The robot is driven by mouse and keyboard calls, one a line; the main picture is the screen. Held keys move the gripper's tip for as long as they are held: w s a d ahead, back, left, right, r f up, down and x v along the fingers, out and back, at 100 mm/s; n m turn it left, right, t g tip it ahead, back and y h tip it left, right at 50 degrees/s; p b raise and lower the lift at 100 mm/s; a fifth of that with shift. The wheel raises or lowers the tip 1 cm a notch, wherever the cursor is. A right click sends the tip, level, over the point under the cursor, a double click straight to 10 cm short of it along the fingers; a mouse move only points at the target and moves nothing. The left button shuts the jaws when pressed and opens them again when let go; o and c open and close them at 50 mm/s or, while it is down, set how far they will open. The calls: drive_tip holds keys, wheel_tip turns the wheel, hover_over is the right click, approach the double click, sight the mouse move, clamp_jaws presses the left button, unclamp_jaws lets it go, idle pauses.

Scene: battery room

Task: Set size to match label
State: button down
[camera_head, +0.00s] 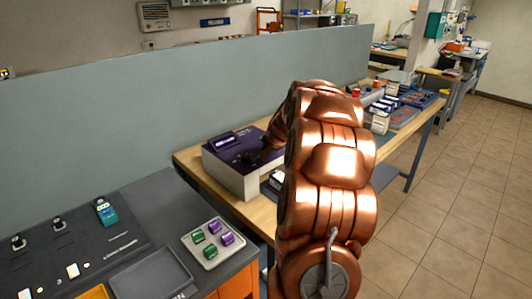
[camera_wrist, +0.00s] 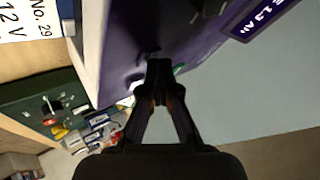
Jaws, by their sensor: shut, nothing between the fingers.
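A charger-like box with a purple top and pale sides (camera_head: 232,178) stands on the wooden bench. It has a small display (camera_head: 222,140) at its back left. In the wrist view its purple panel (camera_wrist: 120,40) fills the upper middle, and the tilted display (camera_wrist: 264,15) seems to read "E 1.5 A", partly cut off. A white label (camera_wrist: 30,18) reading "No. 29" and "12 V" shows at the upper left. My gripper (camera_wrist: 160,68) is shut and empty, its tips close to the panel. They cover what lies right behind them, so contact cannot be told.
A grey pad with green and purple blocks (camera_head: 212,262) lies on the dark near bench, beside a dark tray (camera_head: 150,276). A grey partition (camera_head: 110,120) runs behind the benches. Boxes (camera_head: 381,120) stand farther along. The tiled floor (camera_head: 450,210) at right is clear.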

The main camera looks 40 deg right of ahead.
drive_tip(key=shift+r+p, duration=0.45)
drive_tip(key=shift+r, duration=0.3)
drive_tip(key=shift+r, duration=0.1)
drive_tip(key=shift+r+p, duration=1.4)
drive_tip(key=shift+r, duration=1.05)
